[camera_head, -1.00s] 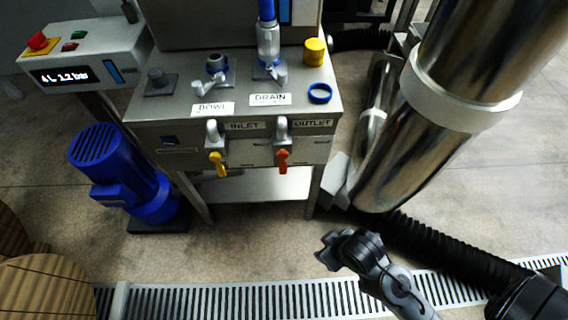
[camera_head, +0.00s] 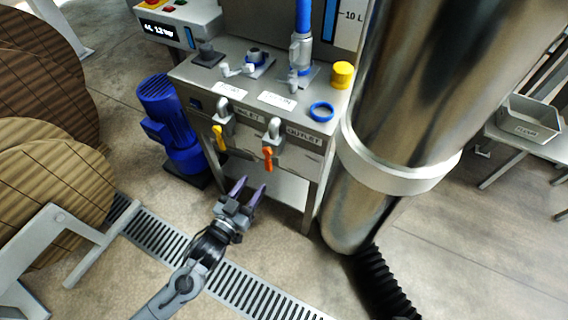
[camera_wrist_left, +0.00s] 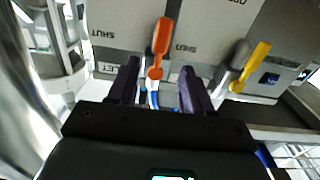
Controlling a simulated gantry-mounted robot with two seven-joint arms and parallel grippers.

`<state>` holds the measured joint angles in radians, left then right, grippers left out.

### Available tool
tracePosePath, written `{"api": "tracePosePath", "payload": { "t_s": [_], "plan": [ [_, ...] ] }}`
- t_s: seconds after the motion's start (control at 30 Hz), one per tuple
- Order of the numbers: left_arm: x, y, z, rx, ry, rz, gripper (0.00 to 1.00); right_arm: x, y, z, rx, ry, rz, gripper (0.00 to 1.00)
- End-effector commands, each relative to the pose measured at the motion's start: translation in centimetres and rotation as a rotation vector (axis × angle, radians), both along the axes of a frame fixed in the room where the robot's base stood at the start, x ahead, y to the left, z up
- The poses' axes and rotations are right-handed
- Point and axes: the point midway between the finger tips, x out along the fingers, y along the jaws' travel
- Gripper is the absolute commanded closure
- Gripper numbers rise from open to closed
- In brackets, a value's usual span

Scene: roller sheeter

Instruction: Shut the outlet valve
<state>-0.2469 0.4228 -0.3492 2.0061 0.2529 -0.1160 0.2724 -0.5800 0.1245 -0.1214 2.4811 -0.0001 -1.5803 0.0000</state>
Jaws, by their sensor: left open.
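The outlet valve's orange handle (camera_head: 268,158) hangs down on the front panel of the steel machine, below the OUTLET label (camera_head: 303,134). My left gripper (camera_head: 251,185) is open and empty, just below and in front of the handle. In the left wrist view the orange handle (camera_wrist_left: 162,42) shows ahead, lined up with the gap between the two dark fingers (camera_wrist_left: 159,70). I cannot tell whether a finger touches it. My right gripper is not in view.
The inlet's yellow handle (camera_head: 219,138) hangs close to the left of the orange one. A blue motor (camera_head: 168,125) stands left of the machine. A big steel cylinder (camera_head: 395,130) stands close on the right. Floor in front is open, with a drain grate (camera_head: 240,290).

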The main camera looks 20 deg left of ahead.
Motion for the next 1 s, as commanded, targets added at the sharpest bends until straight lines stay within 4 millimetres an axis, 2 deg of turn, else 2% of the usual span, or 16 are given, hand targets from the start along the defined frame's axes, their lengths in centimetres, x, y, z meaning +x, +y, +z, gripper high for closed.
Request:
{"api": "tracePosePath", "payload": {
  "t_s": [0.2,0.4,0.6,0.8,1.0],
  "plan": [
    [2.9,-0.7,-0.3,-0.002,-0.003,0.000,0.50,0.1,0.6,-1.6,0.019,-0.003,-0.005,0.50],
    [6.1,-1.3,-0.3,-0.003,-0.003,0.001,0.50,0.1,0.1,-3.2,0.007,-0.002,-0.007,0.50],
    [8.5,-1.8,-0.2,-0.001,-0.001,0.000,0.50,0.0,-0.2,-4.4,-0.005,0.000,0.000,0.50],
    [9.6,-2.1,-0.1,-0.002,0.000,-0.001,0.50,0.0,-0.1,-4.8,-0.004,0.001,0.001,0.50],
    [9.8,-2.1,0.0,-0.002,0.001,0.000,0.50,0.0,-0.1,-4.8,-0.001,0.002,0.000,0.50]
  ]
}}
